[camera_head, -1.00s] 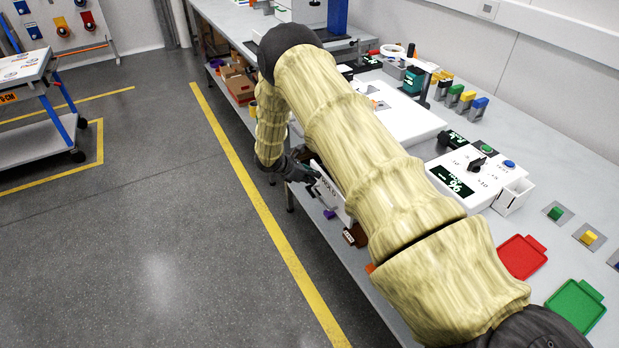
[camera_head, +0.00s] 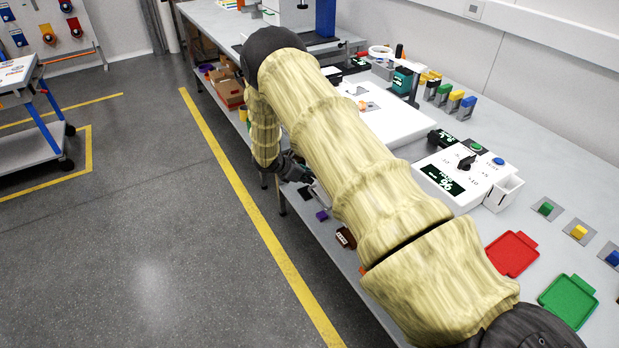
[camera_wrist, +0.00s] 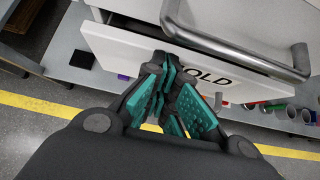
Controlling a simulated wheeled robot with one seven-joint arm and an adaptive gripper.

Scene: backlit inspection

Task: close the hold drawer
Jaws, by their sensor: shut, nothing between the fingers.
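The hold drawer's white front (camera_wrist: 118,45) shows in the wrist view, with the letters "OLD" readable and the rest covered by my fingers. A metal bar handle (camera_wrist: 235,42) crosses in front of it. A dark gap shows above the front's upper left edge; I cannot tell how far the drawer stands out. My gripper (camera_wrist: 174,80) is shut and empty, its teal-padded fingers against or very near the front, below the handle. In the head view my gripper (camera_head: 306,178) is at the bench's front edge, and my arm hides most of the drawer.
The bench top (camera_head: 560,165) carries a white control box (camera_head: 465,172), a red tray (camera_head: 511,254) and a green tray (camera_head: 568,302). Boxes (camera_head: 228,92) and small items sit on a lower shelf. Open floor (camera_head: 150,210) with a yellow line lies left of the bench.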

